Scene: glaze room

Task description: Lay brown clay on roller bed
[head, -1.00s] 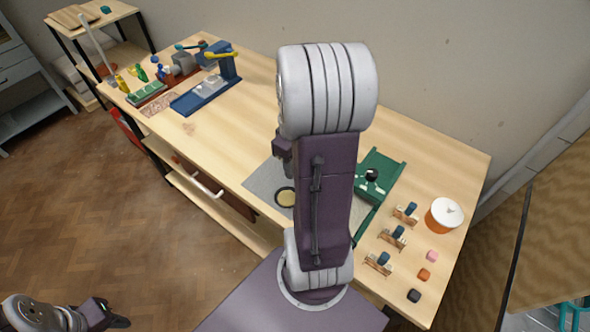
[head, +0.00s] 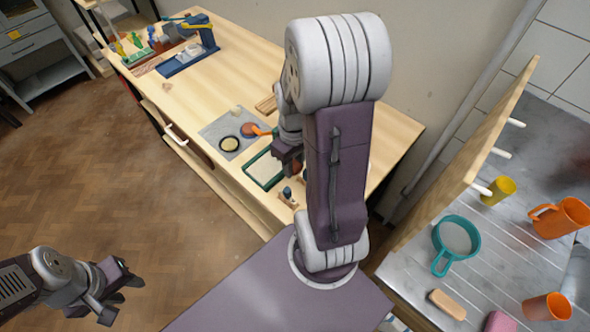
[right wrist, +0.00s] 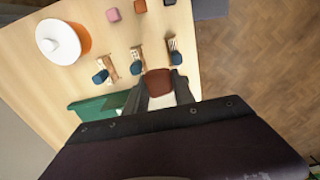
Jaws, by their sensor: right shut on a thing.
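My right gripper (right wrist: 160,92) is shut on the brown clay (right wrist: 158,80), a reddish-brown block, in the right wrist view. In the head view the right gripper (head: 291,168) hangs at the right edge of the green roller bed (head: 264,170), and my own arm hides much of that area. The roller bed's green side (right wrist: 88,108) also shows in the right wrist view, to the left of the held clay. I cannot tell the clay's height above the table. My left gripper (head: 122,295) is open and empty over the floor at the lower left.
Small wooden stands with blue tops (right wrist: 134,62) sit beside the bed. Pink clay (right wrist: 113,15), more blocks and a white-lidded orange tub (right wrist: 62,42) lie beyond.

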